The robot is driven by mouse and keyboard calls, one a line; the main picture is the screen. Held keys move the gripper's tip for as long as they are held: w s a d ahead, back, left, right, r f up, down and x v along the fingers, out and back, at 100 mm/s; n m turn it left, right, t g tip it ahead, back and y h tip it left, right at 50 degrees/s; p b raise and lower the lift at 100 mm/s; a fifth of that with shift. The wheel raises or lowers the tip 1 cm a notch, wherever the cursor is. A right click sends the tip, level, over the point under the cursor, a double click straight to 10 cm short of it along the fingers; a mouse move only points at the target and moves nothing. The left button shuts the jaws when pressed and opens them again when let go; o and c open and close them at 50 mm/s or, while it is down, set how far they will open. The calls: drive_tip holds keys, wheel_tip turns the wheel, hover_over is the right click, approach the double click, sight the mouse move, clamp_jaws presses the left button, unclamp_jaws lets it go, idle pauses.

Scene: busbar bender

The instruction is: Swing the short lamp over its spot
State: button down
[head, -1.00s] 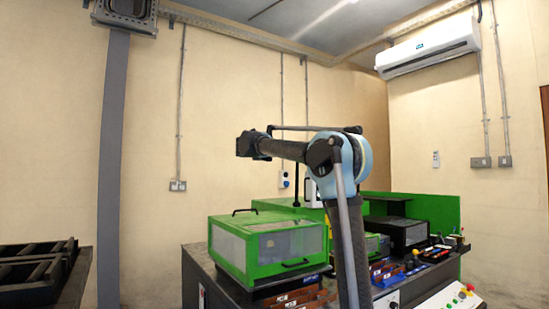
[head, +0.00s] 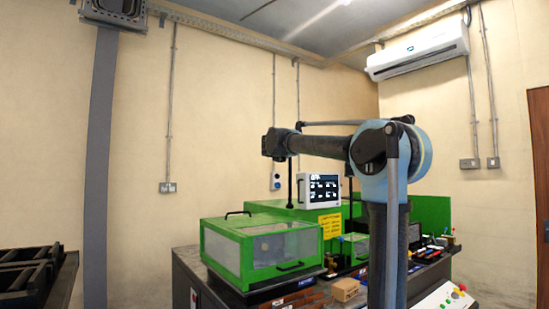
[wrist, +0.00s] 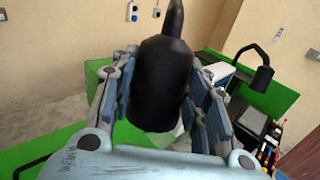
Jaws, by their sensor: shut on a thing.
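In the wrist view my gripper (wrist: 165,75) is shut on a black, rounded lamp head (wrist: 160,95), with a finger on each side. A dark tapered stem rises from the head to the top of the picture. I take it for the short lamp, though its base and arm are out of sight. A second black lamp (wrist: 263,76) with a bent neck stands apart on the right. The spot under the held lamp is hidden by the head and my gripper.
The bench carries a green-framed clear cover (head: 262,255), a screen panel (head: 319,190), a yellow sign (head: 330,225) and a small tan box (head: 345,289). Thin dark posts rise behind them. Black racks (head: 25,275) stand at the left. A control panel (head: 447,300) is at the front right.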

drive_tip(key=shift+d, duration=0.1)
idle(0.3)
drive_tip(key=c, duration=0.9)
unclamp_jaws()
drive_tip(key=shift+c, duration=0.2)
drive_tip(key=shift+s, duration=0.15)
drive_tip(key=s+a, duration=0.1)
drive_tip(key=s, duration=1)
drive_tip(key=shift+s+a, duration=0.25)
drive_tip(key=shift+a, duration=0.05)
